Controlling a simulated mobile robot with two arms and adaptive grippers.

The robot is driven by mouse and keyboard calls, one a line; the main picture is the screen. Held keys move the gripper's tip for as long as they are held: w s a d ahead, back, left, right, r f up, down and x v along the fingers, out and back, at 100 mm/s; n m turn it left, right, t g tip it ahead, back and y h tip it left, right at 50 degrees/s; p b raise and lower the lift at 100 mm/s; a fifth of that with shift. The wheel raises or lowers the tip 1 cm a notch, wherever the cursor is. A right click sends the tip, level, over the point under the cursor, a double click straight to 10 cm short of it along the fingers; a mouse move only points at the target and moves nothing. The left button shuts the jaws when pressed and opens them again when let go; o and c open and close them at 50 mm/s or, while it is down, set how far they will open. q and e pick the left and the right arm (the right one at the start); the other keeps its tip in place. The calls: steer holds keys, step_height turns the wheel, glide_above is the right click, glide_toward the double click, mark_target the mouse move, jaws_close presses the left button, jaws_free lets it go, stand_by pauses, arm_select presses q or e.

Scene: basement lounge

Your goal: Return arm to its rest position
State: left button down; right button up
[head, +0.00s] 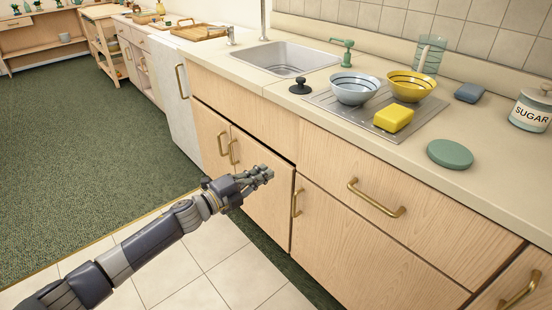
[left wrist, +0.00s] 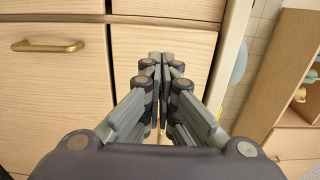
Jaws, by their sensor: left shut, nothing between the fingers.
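My left arm (head: 155,243) reaches in from the lower left in the head view. Its gripper (head: 268,174) is shut and empty, in front of the light wood cabinet doors below the counter. In the left wrist view the gripper's fingers (left wrist: 162,62) meet at their tips with nothing between them. Behind them are wooden cabinet fronts (left wrist: 60,95). A brass handle (left wrist: 48,46) is at the left there. My right gripper is not in view.
Brass handles (head: 375,198) stick out from the cabinet fronts. Open green carpet (head: 80,150) lies to the left.

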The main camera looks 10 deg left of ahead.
arm_select(q)
steer(key=s+a+f+n+g+y, duration=0.1)
steer(key=s+f+n+g+y, duration=0.15)
steer(key=s+f+n, duration=0.6)
steer(key=s+a+f+n+g+y, duration=0.1)
steer(key=s+f+n+y, duration=0.3)
steer(key=f, duration=0.8)
steer(key=s+a+f+n+g+y, duration=0.1)
steer(key=s+f+n+g+y, duration=0.1)
steer(key=s+f+n+y, duration=0.65)
steer(key=s+d+f+n+g+h, duration=0.1)
steer(key=s+f+g+h, duration=0.15)
steer(key=s+f, duration=0.55)
steer(key=s+f+n+g+h, duration=0.15)
steer(key=s+f+g, duration=0.25)
steer(key=s, duration=0.9)
steer(key=s+a+g+p, duration=0.1)
steer(key=s+a+p, duration=0.2)
steer(key=s+p, duration=1.3)
steer(key=shift+s+f+m+g, duration=0.3)
steer(key=shift+s+f+m, duration=0.05)
steer(key=shift+s, duration=0.4)
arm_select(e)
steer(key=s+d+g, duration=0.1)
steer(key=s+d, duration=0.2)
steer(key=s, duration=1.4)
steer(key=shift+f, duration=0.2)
